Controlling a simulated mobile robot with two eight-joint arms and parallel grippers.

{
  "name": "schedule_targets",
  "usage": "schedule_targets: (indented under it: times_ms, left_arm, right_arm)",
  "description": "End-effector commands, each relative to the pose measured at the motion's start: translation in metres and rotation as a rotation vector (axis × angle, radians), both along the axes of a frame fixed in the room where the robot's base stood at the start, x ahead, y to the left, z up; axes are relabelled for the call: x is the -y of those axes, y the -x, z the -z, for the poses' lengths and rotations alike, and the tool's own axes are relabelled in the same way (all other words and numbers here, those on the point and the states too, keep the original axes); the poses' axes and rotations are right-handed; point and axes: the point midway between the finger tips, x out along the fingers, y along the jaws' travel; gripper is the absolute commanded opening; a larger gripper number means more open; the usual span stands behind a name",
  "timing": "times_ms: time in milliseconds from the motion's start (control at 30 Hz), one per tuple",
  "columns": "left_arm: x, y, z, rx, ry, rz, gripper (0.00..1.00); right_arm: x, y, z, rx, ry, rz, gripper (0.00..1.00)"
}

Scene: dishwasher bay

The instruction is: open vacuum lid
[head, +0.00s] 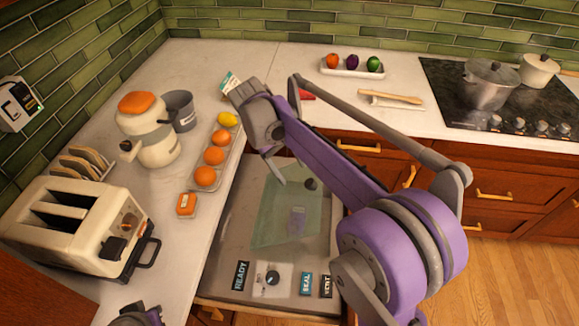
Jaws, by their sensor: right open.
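The vacuum drawer (228,262) is a grey metal unit set beside the left counter. Its front panel has a dial and labels reading READY, SEAL and VENT. A greenish see-through lid (265,225) lies over its middle and looks down flat. A small dark round piece and a pale packet-like shape show at or through the lid. My right arm crosses over the drawer and hides its right and far parts. My right gripper (274,168) is open, above the drawer's far left part; no contact with the lid can be made out. Only a bit of my left arm shows at bottom left.
On the left counter stand a cream toaster (80,225), a cream appliance with an orange top (152,140), a grey pot (181,110) and a tray (228,165) of oranges and a lemon. A stove (515,110) with pots is far right. Floor (510,270) is clear at right.

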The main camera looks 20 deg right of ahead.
Motion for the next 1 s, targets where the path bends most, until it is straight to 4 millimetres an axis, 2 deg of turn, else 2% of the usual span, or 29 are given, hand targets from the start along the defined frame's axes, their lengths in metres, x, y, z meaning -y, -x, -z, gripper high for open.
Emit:
schedule_targets:
  times_ms: [133, 233, 500, 700, 1000]
  left_arm:
    - [0.0, 0.0, 0.0, 0.0, 0.0, 0.0, 0.0]
    - [0.0, -0.001, -0.001, 0.001, 0.0, 0.0, 0.0]
    - [0.0, -0.003, -0.006, 0.006, 0.0, 0.0, 0.0]
    - [0.0, -0.005, -0.01, 0.009, 0.0, 0.0, 0.0]
    - [0.0, -0.005, -0.011, 0.01, 0.0, 0.0, 0.0]
  right_arm:
    - [-0.001, -0.001, -0.003, 0.0, 0.0, 0.0, 0.72]
    - [-0.004, -0.003, -0.013, 0.001, 0.0, -0.001, 0.72]
    - [-0.022, -0.014, -0.063, 0.002, 0.0, -0.002, 0.72]
    - [-0.032, -0.02, -0.091, 0.001, 0.0, 0.0, 0.72]
    - [-0.035, -0.021, -0.1, 0.0, 0.0, 0.0, 0.72]
